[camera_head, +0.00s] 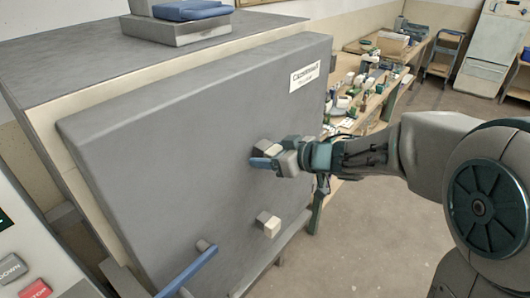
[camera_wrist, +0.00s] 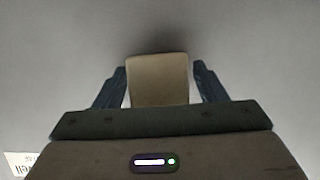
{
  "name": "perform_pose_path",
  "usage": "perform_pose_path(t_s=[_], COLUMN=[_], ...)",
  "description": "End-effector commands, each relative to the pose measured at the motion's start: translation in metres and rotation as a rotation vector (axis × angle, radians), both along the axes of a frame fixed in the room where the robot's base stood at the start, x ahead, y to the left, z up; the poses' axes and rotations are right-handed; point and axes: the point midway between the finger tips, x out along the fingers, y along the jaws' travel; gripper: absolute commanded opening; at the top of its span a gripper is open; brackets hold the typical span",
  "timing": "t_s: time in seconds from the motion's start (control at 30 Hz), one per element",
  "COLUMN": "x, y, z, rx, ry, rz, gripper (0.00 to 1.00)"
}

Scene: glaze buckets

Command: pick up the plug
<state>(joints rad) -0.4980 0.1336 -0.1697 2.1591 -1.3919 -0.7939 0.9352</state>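A beige block-shaped plug (camera_head: 268,145) sits in the grey kiln door, in its right half; my gripper partly hides it. In the wrist view the plug (camera_wrist: 158,80) stands between my two fingers. My gripper (camera_head: 263,162) is at the door face by this plug, and the wrist view shows its blue fingers (camera_wrist: 160,86) open on either side of it. A gap shows at the right finger; the left finger is close, and I cannot tell whether it touches. A second, similar plug (camera_head: 268,224) sits lower in the door, apart from my gripper.
The grey door (camera_head: 170,150) bears a white label (camera_head: 305,77) and a blue-handled latch (camera_head: 187,270) at lower left. A control panel (camera_head: 25,255) stands at the left. A cluttered workbench (camera_head: 375,100) is behind my arm. Open floor (camera_head: 370,240) lies to the right.

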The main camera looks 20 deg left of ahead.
Motion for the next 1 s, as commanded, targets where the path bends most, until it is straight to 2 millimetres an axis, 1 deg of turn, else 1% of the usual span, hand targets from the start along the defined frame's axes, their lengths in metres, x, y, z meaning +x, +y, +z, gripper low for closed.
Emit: perform_pose_path(t_s=[0.03, 0.13, 0.17, 0.6, 0.77, 0.97, 1.0], x=[0.0, 0.0, 0.0, 0.0, -0.008, -0.024, -0.027], y=[0.0, 0.0, 0.0, -0.001, -0.022, -0.06, -0.069], z=[0.0, 0.0, 0.0, 0.002, 0.002, 0.002, 0.003], rx=[0.0, 0.0, 0.0, 0.0, 0.001, 0.001, 0.001], ry=[0.0, 0.0, 0.0, -0.002, -0.001, 0.0, -0.002], rz=[0.0, 0.0, 0.0, -0.001, -0.003, -0.005, -0.006], gripper=[0.5, 0.22, 0.19, 0.19, 0.19, 0.19, 0.19])
